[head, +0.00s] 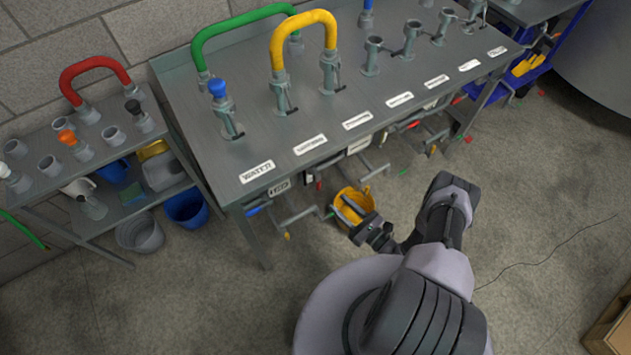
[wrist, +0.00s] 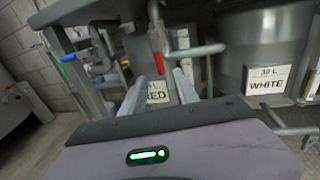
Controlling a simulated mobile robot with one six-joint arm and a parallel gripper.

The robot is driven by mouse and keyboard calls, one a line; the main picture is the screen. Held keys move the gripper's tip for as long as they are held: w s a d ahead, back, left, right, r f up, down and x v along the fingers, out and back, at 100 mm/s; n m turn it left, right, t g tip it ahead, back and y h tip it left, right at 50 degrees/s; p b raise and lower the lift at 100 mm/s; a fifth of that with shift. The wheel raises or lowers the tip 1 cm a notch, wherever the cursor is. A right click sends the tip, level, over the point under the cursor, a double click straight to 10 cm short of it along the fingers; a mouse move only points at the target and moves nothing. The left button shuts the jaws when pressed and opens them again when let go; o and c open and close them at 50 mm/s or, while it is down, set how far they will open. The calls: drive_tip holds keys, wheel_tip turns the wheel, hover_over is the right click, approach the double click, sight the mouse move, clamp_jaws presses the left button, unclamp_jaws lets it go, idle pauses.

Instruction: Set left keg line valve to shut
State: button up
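In the wrist view, a valve with a red grip (wrist: 157,40) hangs under the bench, straight ahead of my gripper (wrist: 161,80). A grey bar handle (wrist: 196,50) reaches right from beside it. Behind is a keg whose label (wrist: 158,92) reads RED, partly hidden by a finger. A second keg (wrist: 244,50), labelled 30 L WHITE, stands to the right. My gripper's fingers are apart, with a gap below the red grip and nothing visibly held. In the head view my gripper (head: 346,212) is low at the bench's front edge. Which way the valve is set is unclear.
A yellow bucket (head: 366,199) is beside my gripper in the head view. Grey bar handles (head: 372,168) stick out under the bench (head: 215,150). A blue-ended lever (wrist: 68,58) is left in the wrist view. The floor (head: 545,200) to the right is mostly clear.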

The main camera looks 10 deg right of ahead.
sight(318, 185)
drive_tip(key=b+x, duration=0.2)
drive_tip(key=x, duration=0.9)
clamp_jaws()
drive_tip(key=shift+f, duration=0.1)
idle(0.8)
